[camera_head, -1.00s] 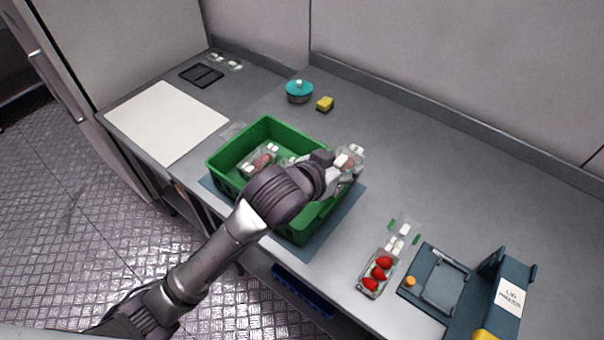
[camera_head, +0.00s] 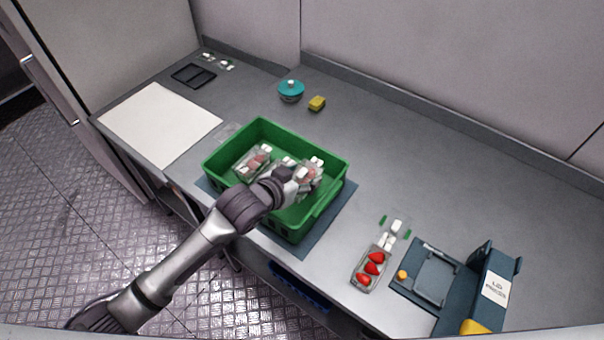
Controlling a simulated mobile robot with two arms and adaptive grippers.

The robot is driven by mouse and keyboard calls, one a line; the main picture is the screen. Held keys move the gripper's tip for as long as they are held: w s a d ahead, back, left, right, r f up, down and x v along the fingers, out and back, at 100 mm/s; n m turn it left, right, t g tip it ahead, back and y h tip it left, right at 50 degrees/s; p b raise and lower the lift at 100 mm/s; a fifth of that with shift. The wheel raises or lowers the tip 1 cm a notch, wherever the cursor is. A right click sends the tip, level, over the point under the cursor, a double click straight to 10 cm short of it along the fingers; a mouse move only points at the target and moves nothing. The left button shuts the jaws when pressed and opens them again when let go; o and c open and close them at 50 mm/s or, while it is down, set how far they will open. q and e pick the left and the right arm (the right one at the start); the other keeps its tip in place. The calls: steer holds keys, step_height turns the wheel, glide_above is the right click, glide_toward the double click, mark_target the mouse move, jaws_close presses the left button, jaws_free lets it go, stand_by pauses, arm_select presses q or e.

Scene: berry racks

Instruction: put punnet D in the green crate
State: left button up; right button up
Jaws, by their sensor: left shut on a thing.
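The green crate (camera_head: 330,203) stands on a blue mat on the counter. My left gripper (camera_head: 303,177) is over the right half of the crate, shut on a clear punnet (camera_head: 312,170) with pale and reddish contents. I cannot read a letter on it, and the gripper partly hides it. I cannot tell whether it touches the crate floor. Another clear punnet (camera_head: 254,162) with reddish contents lies in the crate's left part. Something pale beside the gripper inside the crate is mostly hidden. My right gripper is not in view.
An open punnet of red strawberries (camera_head: 371,268) stands right of the crate, near a blue lid press (camera_head: 490,288). A white board (camera_head: 160,122) lies to the left. A teal-lidded bowl (camera_head: 291,91) and yellow sponge (camera_head: 317,103) are behind. The back right counter is clear.

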arm_select(q)
steer(key=shift+f, duration=0.55)
steer(key=o, duration=1.2)
